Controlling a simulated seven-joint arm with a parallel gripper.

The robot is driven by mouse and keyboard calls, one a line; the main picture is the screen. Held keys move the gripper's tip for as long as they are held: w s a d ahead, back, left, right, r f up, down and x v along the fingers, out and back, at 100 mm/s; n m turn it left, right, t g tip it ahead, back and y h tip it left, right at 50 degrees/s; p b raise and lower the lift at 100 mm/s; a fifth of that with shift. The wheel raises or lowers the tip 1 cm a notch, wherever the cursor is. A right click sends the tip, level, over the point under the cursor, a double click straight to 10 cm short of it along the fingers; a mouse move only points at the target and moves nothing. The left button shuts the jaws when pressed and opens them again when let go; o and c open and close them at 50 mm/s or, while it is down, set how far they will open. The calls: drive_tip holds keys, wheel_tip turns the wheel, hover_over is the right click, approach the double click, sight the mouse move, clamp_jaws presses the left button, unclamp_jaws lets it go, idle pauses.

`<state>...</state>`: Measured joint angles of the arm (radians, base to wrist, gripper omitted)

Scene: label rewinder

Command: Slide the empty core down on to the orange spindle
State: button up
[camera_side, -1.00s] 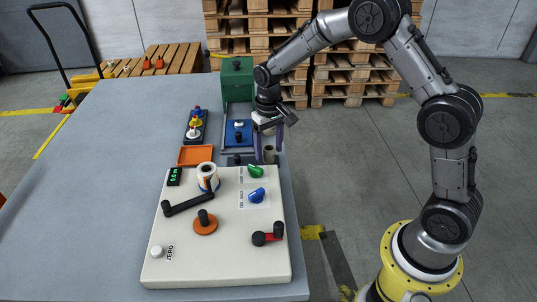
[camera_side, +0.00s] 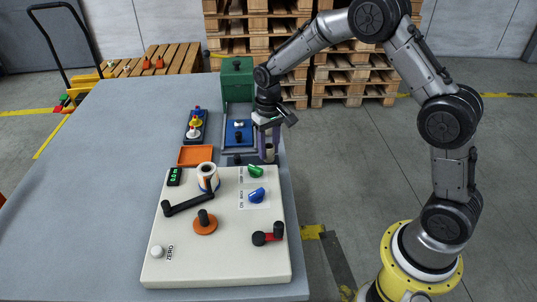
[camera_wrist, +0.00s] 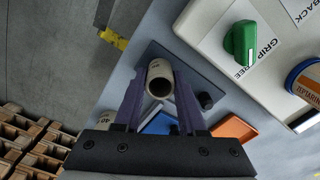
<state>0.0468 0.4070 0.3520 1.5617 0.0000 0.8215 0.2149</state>
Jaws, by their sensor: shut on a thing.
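The empty core (camera_side: 270,152) is a short beige tube standing upright behind the right rear corner of the white machine panel. I cannot tell whether the core still touches the dark plate (camera_wrist: 180,62) below. The orange spindle (camera_side: 205,224), an orange disc with a black post, stands bare on the panel.
The panel (camera_side: 180,270) also bears a label roll (camera_side: 208,178), a black crank arm (camera_side: 188,204), green (camera_side: 255,170) and blue (camera_side: 256,195) knobs, and a red-black lever (camera_side: 268,237). An orange tray (camera_side: 195,155) and a blue tray (camera_side: 232,143) lie behind. The table's left side is clear.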

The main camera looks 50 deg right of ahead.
drive_tip(key=shift+r, duration=3.25)
drive_tip(key=shift+s+a+f+n, duration=0.2)
drive_tip(key=shift+s+a+n, duration=0.15)
drive_tip(key=shift+s+n, duration=0.25)
drive_tip(key=shift+s+a+f+n, duration=0.25)
drive_tip(key=shift+s+a+n, duration=0.15)
drive_tip(key=shift+s, duration=0.35)
drive_tip(key=shift+s+a+f+n, duration=0.2)
drive_tip(key=shift+s+a+n, duration=0.1)
drive_tip(key=shift+s+n, duration=0.3)
drive_tip(key=shift+s, duration=0.1)
drive_tip(key=r, duration=0.1)
drive_tip(key=a, duration=0.1)
drive_tip(key=r, duration=0.1)
drive_tip(key=shift+w+a+r, duration=0.25)
drive_tip(key=shift+a+r, duration=0.05)
drive_tip(key=shift+a, duration=0.1)
drive_tip(key=w+a+r+n, duration=0.15)
drive_tip(key=a+r, duration=0.25)
drive_tip(key=a, duration=0.5)
wheel_tip(320, 180, up, 4)
drive_tip(key=n, duration=0.4)
hover_over(202, 211)
drive_tip(key=shift+f, duration=5.95)
